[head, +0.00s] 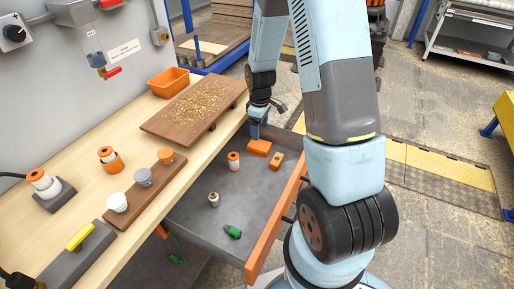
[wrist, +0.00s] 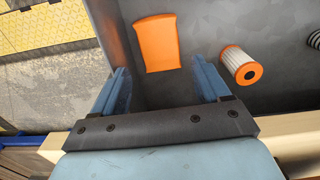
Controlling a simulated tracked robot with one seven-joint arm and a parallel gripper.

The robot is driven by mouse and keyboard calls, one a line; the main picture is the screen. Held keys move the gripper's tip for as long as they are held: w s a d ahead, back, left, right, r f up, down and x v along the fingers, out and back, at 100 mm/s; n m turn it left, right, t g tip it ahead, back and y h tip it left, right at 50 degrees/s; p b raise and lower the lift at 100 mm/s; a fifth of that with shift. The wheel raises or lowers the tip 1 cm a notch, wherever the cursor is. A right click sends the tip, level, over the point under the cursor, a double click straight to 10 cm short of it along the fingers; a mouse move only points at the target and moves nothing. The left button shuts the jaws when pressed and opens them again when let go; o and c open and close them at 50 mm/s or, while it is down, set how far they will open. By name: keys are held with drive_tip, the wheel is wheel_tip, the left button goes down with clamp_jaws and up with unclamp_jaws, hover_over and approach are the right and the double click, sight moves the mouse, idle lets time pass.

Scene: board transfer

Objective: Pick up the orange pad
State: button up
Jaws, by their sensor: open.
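The orange pad (head: 259,147) lies on the grey floor of the open drawer (head: 192,220), near its far end. In the wrist view the pad (wrist: 157,43) lies ahead of the fingers, roughly between their lines, with clear grey floor around it. My gripper (wrist: 160,80) is open, with its blue fingers apart and nothing between them. In the head view my gripper (head: 256,128) is small and partly hidden at the far end of the drawer, just behind the pad.
A smaller orange block (head: 277,160) sits beside the pad. An orange-white cylinder (head: 233,160), a small pale-topped item (head: 213,199) and a green item (head: 233,231) lie in the drawer. The drawer's orange front (head: 276,228) borders the right; the workbench (head: 95,180) borders the left.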

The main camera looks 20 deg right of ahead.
sight(259, 144)
drive_tip(key=shift+w+f, duration=0.1)
drive_tip(key=shift+f, duration=4.1)
drive_tip(key=c, duration=0.7)
wheel_tip(259, 144, up, 18)
